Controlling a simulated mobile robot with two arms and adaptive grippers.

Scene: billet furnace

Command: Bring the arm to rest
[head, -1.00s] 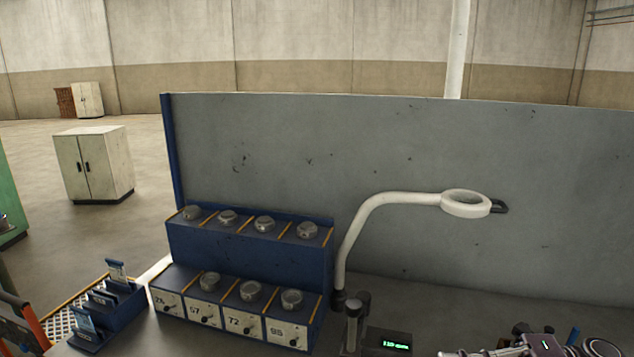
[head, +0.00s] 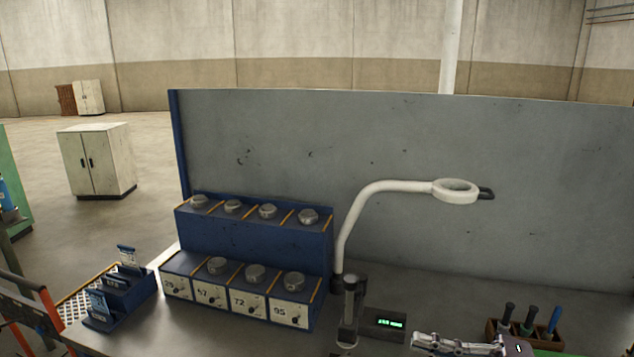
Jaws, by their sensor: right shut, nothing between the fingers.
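My right gripper (head: 424,341) shows at the bottom edge, right of centre, pointing left. It is shut with nothing between its fingers, and the arm behind it is mostly cut off by the frame. It is in front of and to the right of a small device with a green-lit display (head: 384,323). My left gripper is not in view.
A blue two-tier rack (head: 255,241) with several knobbed compartments stands on the bench. A wooden tool holder (head: 491,333) is right of the gripper. Blue card holders (head: 127,289) stand at left. A grey panel (head: 420,130) closes the back.

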